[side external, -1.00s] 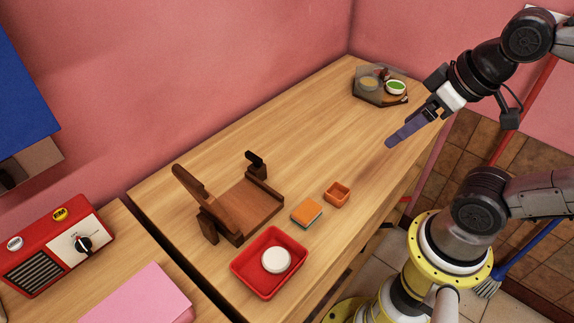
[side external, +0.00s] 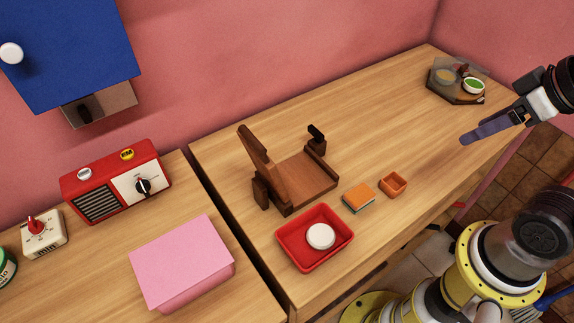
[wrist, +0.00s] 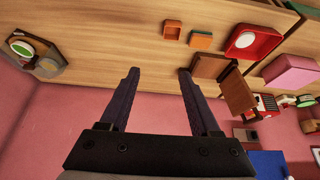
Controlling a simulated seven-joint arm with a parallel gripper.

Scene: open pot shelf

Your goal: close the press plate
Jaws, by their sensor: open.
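The wooden press sits on the wooden counter in the side external view. Its flat base (side external: 314,176) lies on the counter, and its press plate (side external: 263,165) stands raised and tilted at the base's left end. A short dark lever (side external: 316,135) stands at the base's far right end. In the wrist view the press plate (wrist: 238,92) shows right of my fingers, beside the base (wrist: 208,66). My gripper (wrist: 158,72) is open and empty. In the side external view my gripper (side external: 467,139) hangs well right of the press, its fingers overlapping.
A red tray (side external: 287,250) holding a white disc (side external: 320,236) stands in front of the press. An orange-topped block (side external: 358,197) and a small orange bowl (side external: 393,184) lie right of it. A dark tray (side external: 440,88) with bowls stands far right. Counter between gripper and press is mostly clear.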

